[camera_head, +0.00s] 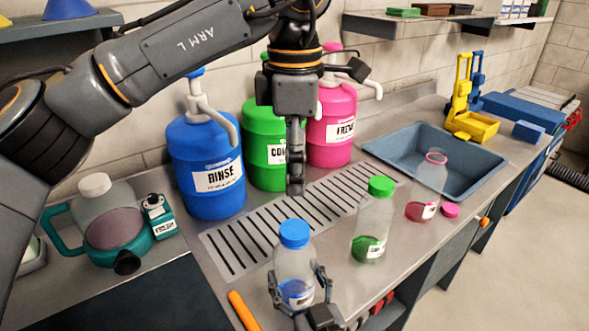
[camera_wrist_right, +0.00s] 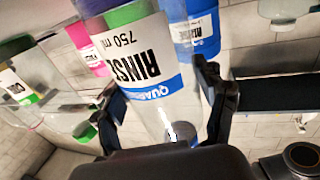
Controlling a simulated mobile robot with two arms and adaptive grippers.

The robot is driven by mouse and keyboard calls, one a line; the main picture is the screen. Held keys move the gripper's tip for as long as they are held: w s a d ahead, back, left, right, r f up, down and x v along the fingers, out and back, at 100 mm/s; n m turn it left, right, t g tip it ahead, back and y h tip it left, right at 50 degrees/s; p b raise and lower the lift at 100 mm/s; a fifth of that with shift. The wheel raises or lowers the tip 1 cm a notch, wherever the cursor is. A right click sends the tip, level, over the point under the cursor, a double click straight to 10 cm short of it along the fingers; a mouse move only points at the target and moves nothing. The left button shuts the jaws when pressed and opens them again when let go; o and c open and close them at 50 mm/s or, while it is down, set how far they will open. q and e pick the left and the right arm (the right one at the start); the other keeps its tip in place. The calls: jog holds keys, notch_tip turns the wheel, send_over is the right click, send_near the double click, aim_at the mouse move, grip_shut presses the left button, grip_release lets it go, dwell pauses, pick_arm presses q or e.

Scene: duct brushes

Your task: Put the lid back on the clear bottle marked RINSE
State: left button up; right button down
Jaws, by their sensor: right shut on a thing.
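The clear RINSE bottle (camera_head: 294,268) stands upright near the front of the counter with a little blue liquid in it. A blue lid (camera_head: 294,233) sits on its mouth and looks level. My right gripper (camera_head: 300,290) is shut around the bottle's lower body. In the right wrist view the bottle (camera_wrist_right: 150,75) with its RINSE label lies between the fingers (camera_wrist_right: 165,105). My left gripper (camera_head: 295,190) points down just above and behind the blue lid, apart from it in the picture. Its fingers are seen edge-on, so their opening is hidden.
A green-lidded bottle (camera_head: 374,222) and an open bottle (camera_head: 428,187) with a pink lid (camera_head: 451,210) beside it stand right. Blue (camera_head: 207,170), green (camera_head: 262,150) and pink (camera_head: 332,125) jugs stand behind the drain grate (camera_head: 225,250). An orange-handled tool (camera_head: 243,311) lies front left.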

jog(key=shift+c, duration=0.2)
grip_release()
jog(key=shift+s, duration=0.1)
jog(key=v, duration=1.1)
jog(key=shift+s+d, duration=0.2)
jog(key=shift+s, duration=0.15)
